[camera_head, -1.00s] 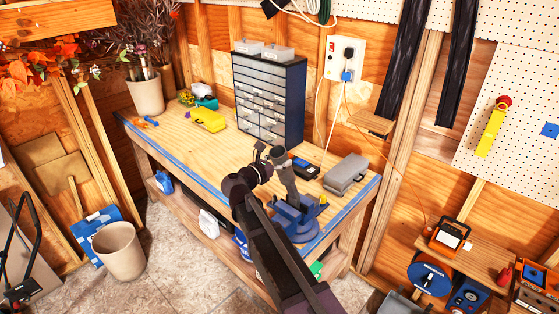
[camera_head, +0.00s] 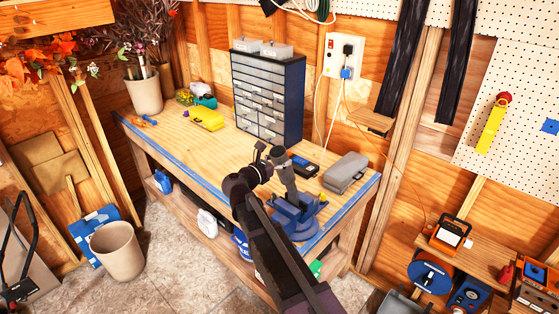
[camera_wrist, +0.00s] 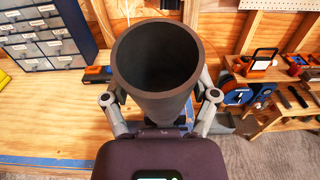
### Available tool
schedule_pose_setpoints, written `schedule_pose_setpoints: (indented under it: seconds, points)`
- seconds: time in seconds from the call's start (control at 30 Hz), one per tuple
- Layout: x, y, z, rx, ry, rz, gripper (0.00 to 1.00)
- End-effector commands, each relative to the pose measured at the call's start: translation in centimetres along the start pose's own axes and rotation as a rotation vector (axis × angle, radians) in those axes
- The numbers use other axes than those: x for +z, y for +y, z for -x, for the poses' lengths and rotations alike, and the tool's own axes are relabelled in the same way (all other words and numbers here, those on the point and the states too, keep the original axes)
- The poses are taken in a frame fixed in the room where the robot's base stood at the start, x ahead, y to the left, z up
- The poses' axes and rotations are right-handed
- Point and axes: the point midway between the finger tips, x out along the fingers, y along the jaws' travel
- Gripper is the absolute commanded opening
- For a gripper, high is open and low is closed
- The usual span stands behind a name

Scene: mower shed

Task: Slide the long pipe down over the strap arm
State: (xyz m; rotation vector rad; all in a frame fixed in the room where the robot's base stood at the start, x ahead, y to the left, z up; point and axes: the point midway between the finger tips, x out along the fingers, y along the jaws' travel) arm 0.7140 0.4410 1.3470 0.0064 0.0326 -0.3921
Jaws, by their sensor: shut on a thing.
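The long pipe (camera_head: 287,176) is a grey tube, standing nearly upright and slightly tilted over the blue vise (camera_head: 295,214) at the bench's front right. My gripper (camera_head: 274,160) is shut on the pipe near its upper end. In the wrist view the pipe (camera_wrist: 158,100) shows its wide, dark open mouth, with one finger on each side. The pipe's lower end is at the vise, but my arm and the vise partly hide it. I cannot make out the strap arm, so I cannot tell whether the pipe is around it.
The workbench (camera_head: 240,150) holds a drawer cabinet (camera_head: 266,98) behind the pipe, a grey case (camera_head: 346,172) and a dark device (camera_head: 305,164) close by on the right. A yellow tool (camera_head: 207,119) lies at left. The bench middle is clear.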

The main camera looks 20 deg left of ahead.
Motion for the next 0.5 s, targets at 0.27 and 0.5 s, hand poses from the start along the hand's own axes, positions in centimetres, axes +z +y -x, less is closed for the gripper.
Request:
schedule_pose_setpoints:
  seconds: [0.27,0.5]
  points:
    - [-0.53,0.01,-0.2,0.0,-0.001,0.0,0.17]
    - [-0.91,0.01,-0.36,0.0,-0.001,0.0,0.17]
